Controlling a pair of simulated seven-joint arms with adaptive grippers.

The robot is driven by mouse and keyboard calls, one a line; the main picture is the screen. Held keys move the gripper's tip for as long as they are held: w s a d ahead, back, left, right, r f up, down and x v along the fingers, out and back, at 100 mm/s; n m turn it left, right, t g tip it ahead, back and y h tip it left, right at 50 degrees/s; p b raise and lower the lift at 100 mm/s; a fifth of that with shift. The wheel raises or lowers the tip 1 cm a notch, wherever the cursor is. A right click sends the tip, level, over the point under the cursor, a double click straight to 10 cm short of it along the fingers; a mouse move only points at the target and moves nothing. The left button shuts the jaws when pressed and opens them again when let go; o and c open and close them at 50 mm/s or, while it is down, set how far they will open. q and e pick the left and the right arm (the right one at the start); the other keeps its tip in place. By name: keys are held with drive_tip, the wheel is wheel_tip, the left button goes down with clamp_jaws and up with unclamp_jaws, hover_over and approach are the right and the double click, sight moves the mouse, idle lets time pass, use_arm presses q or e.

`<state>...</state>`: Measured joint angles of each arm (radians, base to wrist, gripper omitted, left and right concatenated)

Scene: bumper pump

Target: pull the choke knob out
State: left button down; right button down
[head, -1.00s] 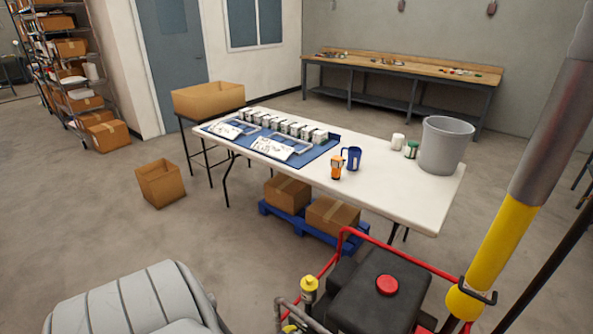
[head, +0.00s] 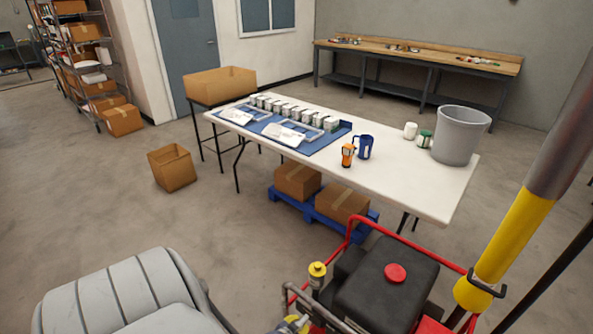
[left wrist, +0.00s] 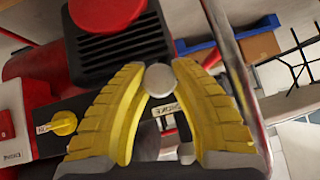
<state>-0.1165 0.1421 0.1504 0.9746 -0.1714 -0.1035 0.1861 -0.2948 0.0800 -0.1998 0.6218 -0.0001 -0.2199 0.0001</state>
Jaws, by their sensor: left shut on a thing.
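In the left wrist view, the choke knob (left wrist: 158,80) is a small round grey knob between the tips of my left gripper (left wrist: 158,76). The yellow ribbed fingers are shut on it, one on each side. A choke label (left wrist: 166,108) shows just below the knob, between the fingers. The knob's shaft is mostly hidden. In the head view, only a little of my left gripper (head: 292,324) shows at the bottom edge, beside the pump's red frame (head: 352,232); the knob cannot be made out there. My right gripper is in neither view.
The black tank (head: 385,290) with its red cap (head: 395,273) stands close by. In the wrist view, a yellow turn handle (left wrist: 64,122) and a black ribbed housing (left wrist: 118,45) are near the fingers. A grey seat (head: 120,295) is at left; a white table (head: 400,180) stands beyond.

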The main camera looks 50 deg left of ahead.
use_arm(q)
drive_tip(key=c, duration=1)
unclamp_jaws()
drive_tip(key=shift+s, duration=0.15)
drive_tip(key=shift+o, duration=0.2)
drive_tip(key=v, duration=1.2)
drive_tip(key=s+d+f+m+g+h, duration=0.1)
drive_tip(key=s+d+f, duration=0.3)
drive_tip(key=s+f, duration=0.4)
drive_tip(key=s+d+f+m+g+h, duration=0.1)
drive_tip(key=s+d+f+g, duration=0.3)
drive_tip(key=s+f, duration=0.4)
drive_tip(key=s+d+f+m+g, duration=0.2)
drive_tip(key=s+d+f, duration=0.4)
drive_tip(key=s, duration=0.7)
wheel_tip(320, 180, down, 2)
drive_tip(key=shift+d+h, duration=0.2)
drive_tip(key=shift+h, duration=0.2)
